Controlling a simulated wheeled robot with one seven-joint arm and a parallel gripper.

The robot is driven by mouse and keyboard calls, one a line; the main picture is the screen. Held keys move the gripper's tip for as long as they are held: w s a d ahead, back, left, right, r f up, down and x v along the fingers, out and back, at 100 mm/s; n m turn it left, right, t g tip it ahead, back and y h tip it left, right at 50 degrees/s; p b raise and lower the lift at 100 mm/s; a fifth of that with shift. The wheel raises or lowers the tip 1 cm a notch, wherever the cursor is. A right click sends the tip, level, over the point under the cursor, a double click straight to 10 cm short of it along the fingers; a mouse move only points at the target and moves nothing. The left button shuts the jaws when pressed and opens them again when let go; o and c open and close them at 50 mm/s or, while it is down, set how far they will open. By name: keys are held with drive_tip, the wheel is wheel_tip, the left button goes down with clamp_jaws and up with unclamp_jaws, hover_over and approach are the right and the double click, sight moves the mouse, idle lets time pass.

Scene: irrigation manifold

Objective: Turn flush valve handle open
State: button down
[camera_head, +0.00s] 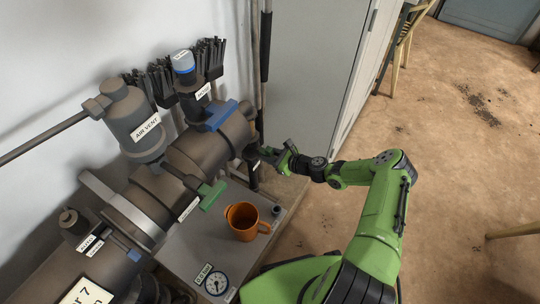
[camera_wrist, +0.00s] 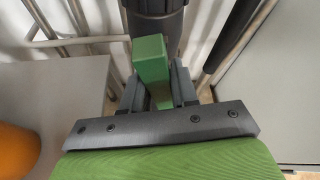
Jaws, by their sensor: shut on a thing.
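A green block-shaped handle (camera_wrist: 151,58) stands between the two fingers of my gripper (camera_wrist: 160,88) in the wrist view. The fingers are shut on it, one on each side. Behind it is a dark, round pipe part (camera_wrist: 153,25). In the head view my gripper (camera_head: 268,156) is at the right end of the large brown manifold pipe (camera_head: 190,155), beside a small label. There the held handle is mostly hidden by the gripper, and its turn angle cannot be told.
Another green handle (camera_head: 212,195) and a blue handle (camera_head: 222,115) stick out from the manifold. An orange mug (camera_head: 243,222) and a gauge (camera_head: 216,283) are on the grey bench (camera_head: 185,262) below. A grey cabinet (camera_head: 310,75) stands behind my gripper.

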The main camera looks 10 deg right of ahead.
drive_tip(key=shift+m+g, duration=0.4)
drive_tip(key=shift+m, duration=0.3)
drive_tip(key=c, duration=1)
unclamp_jaws()
drive_tip(key=shift+o, duration=0.2)
drive_tip(key=shift+y, duration=0.3)
drive_tip(key=p+v, duration=0.4)
drive_tip(key=v, duration=1.1)
drive_tip(key=shift+s+d, duration=0.25)
drive_tip(key=shift+s, duration=0.05)
drive_tip(key=shift+r, duration=0.15)
